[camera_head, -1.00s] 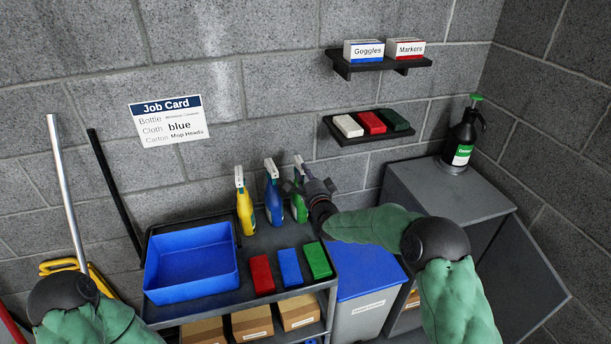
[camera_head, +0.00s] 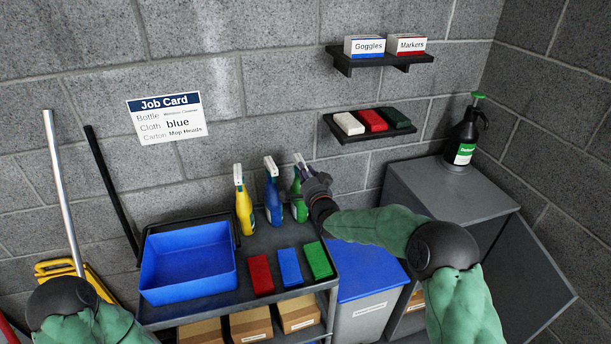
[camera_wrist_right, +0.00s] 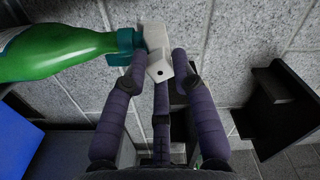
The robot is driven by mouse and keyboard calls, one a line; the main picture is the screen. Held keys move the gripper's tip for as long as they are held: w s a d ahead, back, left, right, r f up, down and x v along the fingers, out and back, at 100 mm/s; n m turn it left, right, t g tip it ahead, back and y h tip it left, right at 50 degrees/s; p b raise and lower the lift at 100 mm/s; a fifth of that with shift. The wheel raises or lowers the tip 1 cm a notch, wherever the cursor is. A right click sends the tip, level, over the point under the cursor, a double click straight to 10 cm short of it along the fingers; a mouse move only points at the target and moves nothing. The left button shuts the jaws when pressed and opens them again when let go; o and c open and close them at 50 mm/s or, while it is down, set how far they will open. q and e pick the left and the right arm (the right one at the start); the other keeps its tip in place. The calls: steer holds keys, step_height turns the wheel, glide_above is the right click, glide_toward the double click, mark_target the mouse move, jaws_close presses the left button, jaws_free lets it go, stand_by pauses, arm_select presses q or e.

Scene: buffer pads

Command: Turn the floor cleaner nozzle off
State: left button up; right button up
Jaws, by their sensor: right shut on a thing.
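A green spray bottle (camera_head: 301,211) stands on the top of the cart, at the right of a row of three; its label is too small to read. My right gripper (camera_head: 303,168) is at its top and covers much of its head. In the right wrist view the green bottle (camera_wrist_right: 60,52) enters from the left with a teal collar (camera_wrist_right: 124,45) and a white nozzle (camera_wrist_right: 156,48). My right gripper's purple fingers (camera_wrist_right: 160,75) are closed around this nozzle. A blue bottle (camera_head: 273,200) and a yellow bottle (camera_head: 244,208) stand beside it. My left gripper is out of view.
The cart also bears a blue tray (camera_head: 152,262) and red (camera_head: 261,274), blue (camera_head: 289,267) and green (camera_head: 318,261) blocks. A wall shelf (camera_head: 345,138) is above right of the gripper. A dark pump bottle (camera_head: 463,143) stands on the grey cabinet (camera_head: 440,188).

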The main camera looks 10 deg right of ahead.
steer(key=n+b, duration=0.2)
steer(key=n, duration=0.8)
steer(key=shift+f+n+b, duration=0.15)
steer(key=shift+n+b, duration=0.15)
steer(key=shift+b, duration=0.1)
steer(key=n, duration=0.2)
steer(key=shift+n, duration=0.3)
steer(key=shift+c, duration=0.2)
steer(key=o, duration=0.6)
steer(key=shift+c, duration=0.2)
steer(key=shift+s, duration=0.1)
steer(key=s+b, duration=0.2)
steer(key=s, duration=0.5)
steer(key=shift+d, duration=0.15)
steer(key=shift+w, duration=0.1)
